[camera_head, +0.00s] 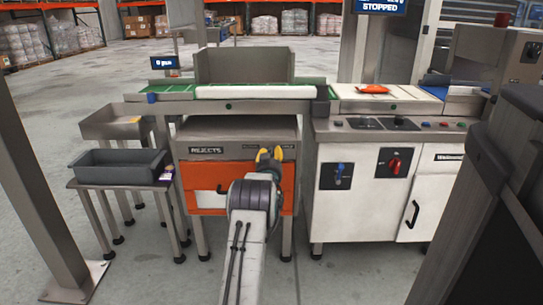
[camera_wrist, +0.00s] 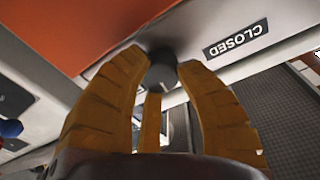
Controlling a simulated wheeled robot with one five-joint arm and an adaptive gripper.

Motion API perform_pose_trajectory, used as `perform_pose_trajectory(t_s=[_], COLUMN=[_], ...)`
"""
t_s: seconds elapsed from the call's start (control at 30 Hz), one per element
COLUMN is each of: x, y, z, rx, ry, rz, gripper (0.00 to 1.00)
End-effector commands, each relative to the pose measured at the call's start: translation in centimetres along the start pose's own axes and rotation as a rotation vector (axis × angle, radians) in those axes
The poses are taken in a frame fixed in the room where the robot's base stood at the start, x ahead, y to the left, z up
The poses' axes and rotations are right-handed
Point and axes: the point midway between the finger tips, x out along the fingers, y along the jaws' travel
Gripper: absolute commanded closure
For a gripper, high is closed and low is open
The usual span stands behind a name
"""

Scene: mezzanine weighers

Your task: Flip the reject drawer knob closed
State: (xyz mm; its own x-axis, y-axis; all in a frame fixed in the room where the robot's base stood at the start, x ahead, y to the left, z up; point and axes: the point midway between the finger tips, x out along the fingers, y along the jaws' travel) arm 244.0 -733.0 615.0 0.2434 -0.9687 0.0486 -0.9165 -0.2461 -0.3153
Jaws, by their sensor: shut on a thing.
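The reject unit (camera_head: 198,133) has a grey top panel lettered REJECTS and an orange drawer front (camera_head: 208,178) below it. My gripper (camera_head: 270,153) reaches the right part of that panel. In the wrist view, its yellow fingers are shut on a small dark knob (camera_wrist: 162,70), one on each side. A CLOSED label (camera_wrist: 236,38) is on the light panel strip beside the knob. The orange drawer front (camera_wrist: 70,30) also shows at upper left there. In the head view, my gripper hides the knob and part of the lettering. I cannot tell the knob's exact angle.
A white cabinet with a blue switch (camera_head: 341,175), a red switch (camera_head: 394,163) and a black handle (camera_head: 411,214) stands close on the right. A grey bin (camera_head: 117,163) is on a low stand at left. A post (camera_head: 50,150) stands further left. Floor shows between them.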

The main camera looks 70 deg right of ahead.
Motion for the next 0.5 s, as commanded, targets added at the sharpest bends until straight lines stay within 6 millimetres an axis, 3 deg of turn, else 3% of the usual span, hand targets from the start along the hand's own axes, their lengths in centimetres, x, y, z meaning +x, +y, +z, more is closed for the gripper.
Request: perform_pose_trajectory(t_s=[0.27,0.3,0.5], x=[0.04,0.04,0.02], y=[-0.37,-0.38,-0.24], z=[-0.08,-0.08,-0.04], rx=[0.0,0.0,0.0], ry=[0.002,0.002,0.001], rz=[-0.005,-0.005,-0.003], gripper=[1.0,0.65,0.47])
